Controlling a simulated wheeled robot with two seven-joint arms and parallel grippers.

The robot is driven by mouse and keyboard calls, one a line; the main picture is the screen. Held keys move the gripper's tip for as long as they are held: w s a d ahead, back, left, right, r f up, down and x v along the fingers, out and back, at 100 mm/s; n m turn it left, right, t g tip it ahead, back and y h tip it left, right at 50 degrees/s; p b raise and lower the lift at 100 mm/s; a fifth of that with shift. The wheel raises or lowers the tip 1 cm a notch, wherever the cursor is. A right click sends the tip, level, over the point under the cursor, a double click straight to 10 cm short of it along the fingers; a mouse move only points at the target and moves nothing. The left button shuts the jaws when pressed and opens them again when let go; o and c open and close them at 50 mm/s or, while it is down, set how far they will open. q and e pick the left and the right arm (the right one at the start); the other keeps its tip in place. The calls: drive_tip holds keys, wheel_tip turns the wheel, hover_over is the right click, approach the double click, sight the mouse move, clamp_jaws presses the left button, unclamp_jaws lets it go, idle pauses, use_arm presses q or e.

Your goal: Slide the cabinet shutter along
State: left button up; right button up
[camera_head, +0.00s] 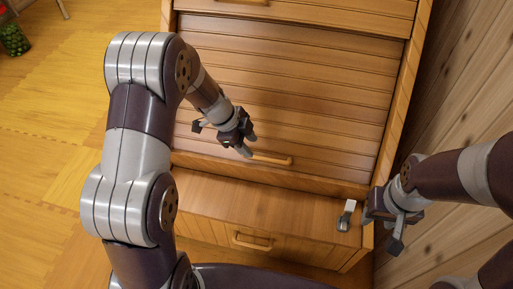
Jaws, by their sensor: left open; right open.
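The cabinet (410,75) is light wood and fills the middle of the head view. Its slatted shutter (320,100) spans the front between two side walls. A wooden bar handle (272,159) sits low on the shutter. My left gripper (246,147) is open, just left of and close to the handle's left end. I cannot tell whether it touches the handle. My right gripper (384,229) is open and empty at the cabinet's lower right corner, away from the handle.
Below the shutter is a wooden ledge (270,205) with a drawer handle (252,241) on its front. A small grey-and-white object (346,215) stands on the ledge near my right gripper. A plank wall (460,90) is close on the right. Open wooden floor (60,110) lies left, with a green jar (13,40) far left.

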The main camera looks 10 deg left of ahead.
use_arm(q)
drive_tip(key=p+v, duration=0.1)
drive_tip(key=v, duration=0.3)
drive_tip(key=shift+r, duration=0.25)
idle(0.3)
drive_tip(key=s+a+r+n+g+y, duration=0.1)
drive_tip(key=s+n+y, duration=0.1)
drive_tip(key=s+n, duration=0.65)
drive_tip(key=s+a+r+n+y, duration=0.1)
drive_tip(key=s+a+n+y, duration=0.15)
drive_tip(key=s+n, duration=0.65)
wheel_tip(320, 180, up, 37)
drive_tip(key=d+p, duration=0.1)
drive_tip(key=p, duration=3.5)
drive_tip(key=shift+w+d+n, duration=0.35)
drive_tip(key=shift+w, duration=0.05)
